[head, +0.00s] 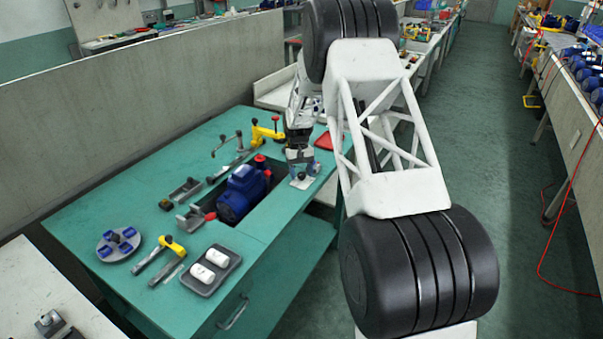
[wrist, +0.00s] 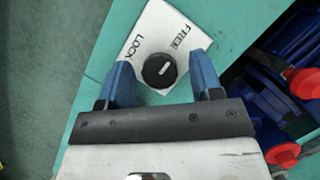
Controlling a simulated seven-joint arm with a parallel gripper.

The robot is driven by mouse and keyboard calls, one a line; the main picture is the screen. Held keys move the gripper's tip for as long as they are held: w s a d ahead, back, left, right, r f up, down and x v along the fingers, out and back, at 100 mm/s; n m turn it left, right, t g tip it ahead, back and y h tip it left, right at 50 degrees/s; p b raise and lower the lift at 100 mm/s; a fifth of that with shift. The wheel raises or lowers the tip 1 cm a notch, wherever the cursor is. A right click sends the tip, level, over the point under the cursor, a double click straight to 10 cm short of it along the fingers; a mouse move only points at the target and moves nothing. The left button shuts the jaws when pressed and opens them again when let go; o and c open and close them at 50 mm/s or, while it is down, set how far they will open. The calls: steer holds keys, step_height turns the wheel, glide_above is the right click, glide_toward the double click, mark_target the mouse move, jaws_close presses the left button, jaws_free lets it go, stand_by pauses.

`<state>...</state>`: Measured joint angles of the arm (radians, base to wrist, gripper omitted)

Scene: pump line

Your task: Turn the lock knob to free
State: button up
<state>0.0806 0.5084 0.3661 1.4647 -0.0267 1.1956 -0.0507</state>
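The lock knob (wrist: 159,70) is a round black knob with a white line on top, on a white plate (wrist: 148,35) marked LOCK on the left and FREE at the upper right. In the wrist view the line slants from lower left to upper right; I cannot tell which end is the pointer. My gripper (wrist: 161,64) is open, with one blue finger on each side of the knob and visible gaps between. In the head view my gripper (head: 300,165) is over the plate (head: 302,182) at the bench's right edge, and partly hides the knob.
A blue pump motor (head: 240,192) with red caps sits in a bench recess just left of the plate. Clamps, a grey disc (head: 119,244) and a tray with white parts (head: 211,270) lie farther left on the green bench (head: 225,248).

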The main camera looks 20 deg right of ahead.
steer(key=shift+r, duration=0.1)
steer(key=v, duration=0.7)
steer(key=shift+r, duration=0.3)
steer(key=shift+w, duration=0.15)
steer(key=s+a+r+t, duration=0.2)
steer(key=s+r, duration=1)
steer(key=s, duration=0.2)
steer(key=s+a+r+t, duration=0.2)
steer(key=s+r, duration=0.9)
steer(key=s, duration=0.2)
steer(key=s+a+t, duration=0.3)
steer(key=s, duration=3)
